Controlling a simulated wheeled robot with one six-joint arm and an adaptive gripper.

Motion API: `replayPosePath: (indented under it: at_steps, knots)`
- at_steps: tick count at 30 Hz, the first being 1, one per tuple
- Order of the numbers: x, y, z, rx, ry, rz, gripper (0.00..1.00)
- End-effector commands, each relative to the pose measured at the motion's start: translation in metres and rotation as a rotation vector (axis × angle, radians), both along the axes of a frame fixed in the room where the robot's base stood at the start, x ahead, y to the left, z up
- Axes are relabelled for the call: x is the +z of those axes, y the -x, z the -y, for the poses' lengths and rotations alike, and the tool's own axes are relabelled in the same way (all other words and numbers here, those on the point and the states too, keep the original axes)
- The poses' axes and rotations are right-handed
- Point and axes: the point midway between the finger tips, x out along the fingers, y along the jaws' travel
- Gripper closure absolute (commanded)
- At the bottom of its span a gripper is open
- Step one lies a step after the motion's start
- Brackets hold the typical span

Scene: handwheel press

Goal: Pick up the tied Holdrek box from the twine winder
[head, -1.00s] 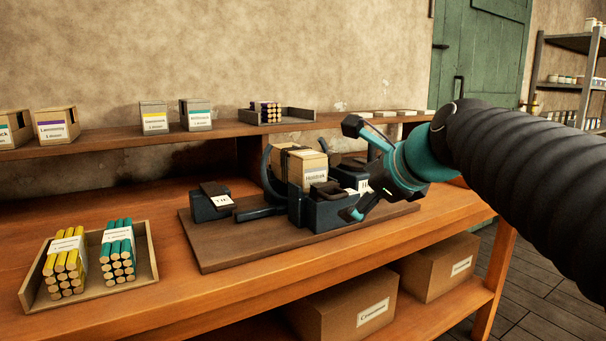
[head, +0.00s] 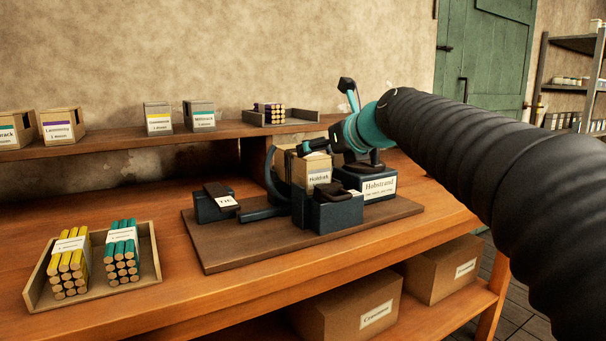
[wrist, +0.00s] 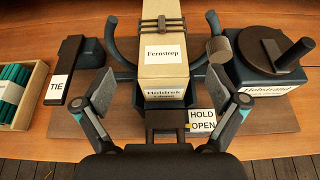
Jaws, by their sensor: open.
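The Holdrek box (head: 316,172) is tan and stands in the twine winder (head: 336,218). Dark twine crosses its far part in the wrist view, where the box (wrist: 164,75) shows a "Fernsteep" label on top and "Holdrek" on the front. The winder's curved dark arms flank it. My gripper (head: 326,116) is above and to the right of the box in the head view. In the wrist view my gripper (wrist: 170,98) is open, its fingers apart to either side of the box's near end.
A TIE lever (wrist: 60,87) is at the left and a HOLD OPEN plate (wrist: 202,121) at the near right. The Hobstrand unit with its crank (wrist: 268,68) stands close on the right. A pencil tray (head: 148,262) is at the left; a shelf (head: 105,136) runs behind.

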Motion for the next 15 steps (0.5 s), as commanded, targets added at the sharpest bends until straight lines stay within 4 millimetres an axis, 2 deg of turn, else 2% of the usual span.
replayPosePath:
  at_steps: [8,15]
  knots:
    - [-0.007,-0.011,-0.006,0.000,0.001,-0.001,0.04]
    - [-0.024,-0.035,-0.020,0.001,0.002,-0.001,0.04]
